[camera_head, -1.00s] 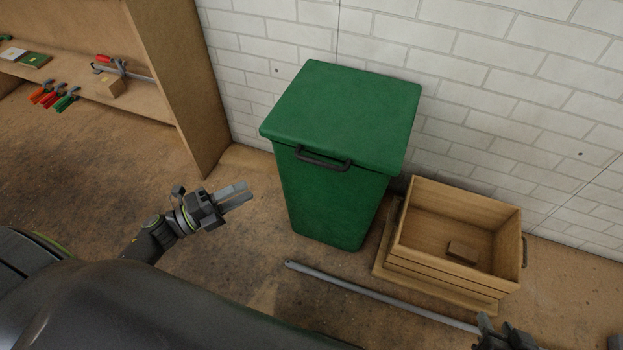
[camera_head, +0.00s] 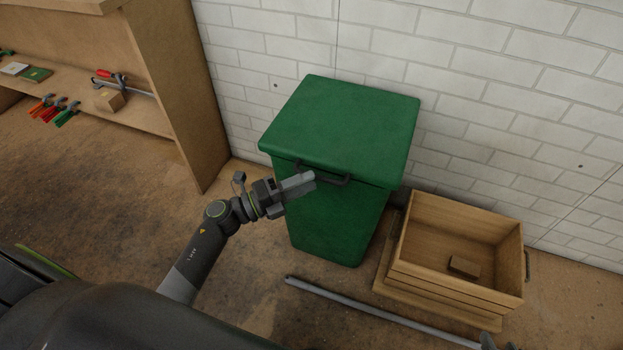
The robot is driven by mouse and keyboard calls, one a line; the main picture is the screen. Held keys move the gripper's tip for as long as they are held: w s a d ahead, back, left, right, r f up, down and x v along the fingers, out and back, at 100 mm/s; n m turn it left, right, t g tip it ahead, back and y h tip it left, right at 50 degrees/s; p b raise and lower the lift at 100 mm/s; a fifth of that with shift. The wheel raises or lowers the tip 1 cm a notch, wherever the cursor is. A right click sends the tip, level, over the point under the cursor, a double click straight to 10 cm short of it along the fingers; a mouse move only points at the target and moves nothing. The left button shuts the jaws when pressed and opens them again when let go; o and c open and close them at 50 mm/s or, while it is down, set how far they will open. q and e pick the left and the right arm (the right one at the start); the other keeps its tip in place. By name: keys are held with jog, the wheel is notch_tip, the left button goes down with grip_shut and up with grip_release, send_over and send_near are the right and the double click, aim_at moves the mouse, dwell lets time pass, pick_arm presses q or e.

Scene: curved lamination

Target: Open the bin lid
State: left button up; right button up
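The green bin (camera_head: 335,225) stands upright against the brick wall. Its lid (camera_head: 345,122) is closed, lying flat on top. A dark bar handle (camera_head: 340,181) is on the lid's front edge. My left gripper (camera_head: 300,184) is in front of the bin at the left end of this handle, with its fingers pointing right. The fingers overlap the handle's left end in the picture; I cannot tell whether they touch it or how far apart they are.
A wooden crate (camera_head: 411,268) with a small block (camera_head: 464,266) inside stands right of the bin. A grey rod (camera_head: 380,313) lies on the floor in front. A wooden shelf (camera_head: 170,95) with clamps is at the left. The floor between shelf and bin is open.

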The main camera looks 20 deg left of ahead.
pick_arm(q)
jog(key=shift+x, duration=1.05)
grip_shut()
